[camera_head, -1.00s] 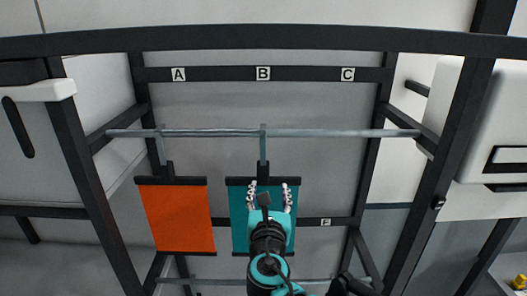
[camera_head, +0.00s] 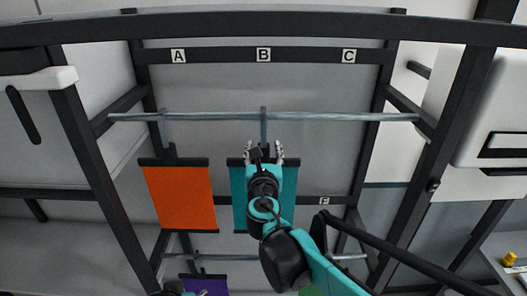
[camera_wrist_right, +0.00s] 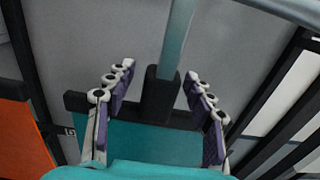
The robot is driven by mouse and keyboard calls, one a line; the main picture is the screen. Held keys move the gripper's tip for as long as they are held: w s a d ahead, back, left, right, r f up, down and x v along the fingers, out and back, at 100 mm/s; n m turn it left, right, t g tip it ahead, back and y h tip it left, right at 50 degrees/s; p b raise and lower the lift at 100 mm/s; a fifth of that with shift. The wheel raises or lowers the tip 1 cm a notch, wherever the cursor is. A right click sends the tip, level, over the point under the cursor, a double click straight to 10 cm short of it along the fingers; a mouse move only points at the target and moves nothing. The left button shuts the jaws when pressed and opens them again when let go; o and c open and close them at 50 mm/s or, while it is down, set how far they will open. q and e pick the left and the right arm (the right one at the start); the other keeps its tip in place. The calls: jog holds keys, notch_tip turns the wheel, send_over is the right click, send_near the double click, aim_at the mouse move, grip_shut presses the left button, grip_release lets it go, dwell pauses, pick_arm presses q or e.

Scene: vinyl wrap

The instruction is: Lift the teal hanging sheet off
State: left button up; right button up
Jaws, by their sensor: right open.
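The teal sheet (camera_head: 238,200) hangs from the upper rod, in the middle under label B. My right arm hides part of it. Its dark top bar and the black block of its hanger (camera_wrist_right: 161,97) show in the right wrist view, with a grey metal strip (camera_wrist_right: 178,38) running up from the block. My right gripper (camera_head: 264,151) is open at the sheet's top edge. In the wrist view its two fingers (camera_wrist_right: 160,92) stand on either side of the hanger block, with gaps visible on both sides. My left gripper cannot be made out.
An orange sheet (camera_head: 180,197) hangs to the left on the same rod (camera_head: 340,117). A purple sheet (camera_head: 208,286) and a green one (camera_head: 312,291) show low down. Dark frame posts (camera_head: 440,150) stand at both sides. The rod's right part, under C, is free.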

grip_shut()
jog(key=shift+r+p, duration=0.8)
jog(key=shift+r, duration=0.3)
jog(key=shift+s+p, duration=0.55)
jog(key=shift+s, duration=2.25)
jog(key=s+p, duration=0.2)
jog(key=s, duration=0.5)
jog(key=shift+s, duration=0.2)
